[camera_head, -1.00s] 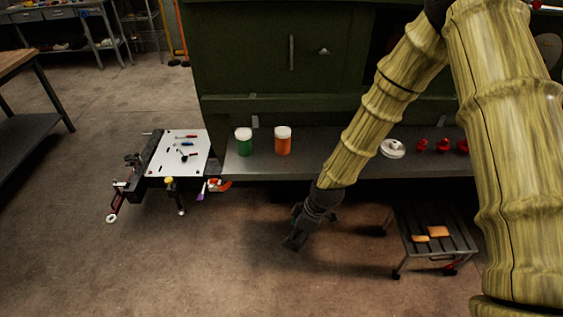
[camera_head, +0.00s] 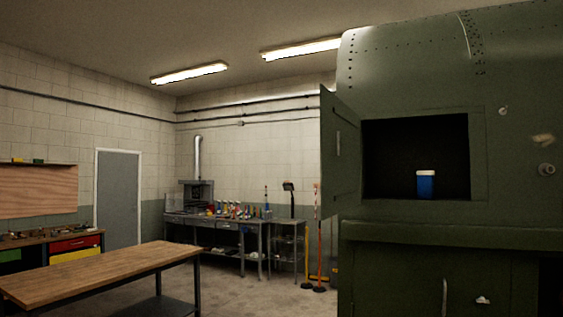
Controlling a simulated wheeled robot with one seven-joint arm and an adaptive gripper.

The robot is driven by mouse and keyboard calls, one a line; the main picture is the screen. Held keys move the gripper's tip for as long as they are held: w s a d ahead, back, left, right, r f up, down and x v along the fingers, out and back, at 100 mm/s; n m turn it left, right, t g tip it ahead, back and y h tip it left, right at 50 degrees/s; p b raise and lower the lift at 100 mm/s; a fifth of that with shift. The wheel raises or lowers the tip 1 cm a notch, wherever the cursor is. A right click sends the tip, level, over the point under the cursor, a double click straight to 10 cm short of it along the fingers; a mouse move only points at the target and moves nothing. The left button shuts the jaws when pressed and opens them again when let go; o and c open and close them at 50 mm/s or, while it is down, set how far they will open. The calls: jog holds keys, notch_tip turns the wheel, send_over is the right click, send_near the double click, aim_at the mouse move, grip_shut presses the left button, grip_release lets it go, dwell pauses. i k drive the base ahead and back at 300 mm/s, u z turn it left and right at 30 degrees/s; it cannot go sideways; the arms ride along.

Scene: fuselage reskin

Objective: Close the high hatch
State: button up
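The high hatch (camera_head: 341,160) is a green door on the upper part of the green fuselage (camera_head: 400,75). It stands swung open to the left of its square opening (camera_head: 385,150), seen nearly edge-on, with a small handle on its face. Inside the dark opening a blue container with a white lid (camera_head: 426,186) stands upright near the lower edge. My gripper and arm are not in view now.
A lower green door with a handle (camera_head: 445,297) lies under the ledge (camera_head: 430,234). A wooden table (camera_head: 100,275) stands at the lower left. A workbench with bottles (camera_head: 230,222) and standing poles (camera_head: 318,240) are behind. Some floor is clear between them.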

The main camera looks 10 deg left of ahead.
aim_at(340, 175)
jog(key=u, duration=1.45)
jog(key=i, duration=1.5)
jog(key=z, duration=2.55)
jog(key=i, duration=0.5)
jog(key=u, duration=0.05)
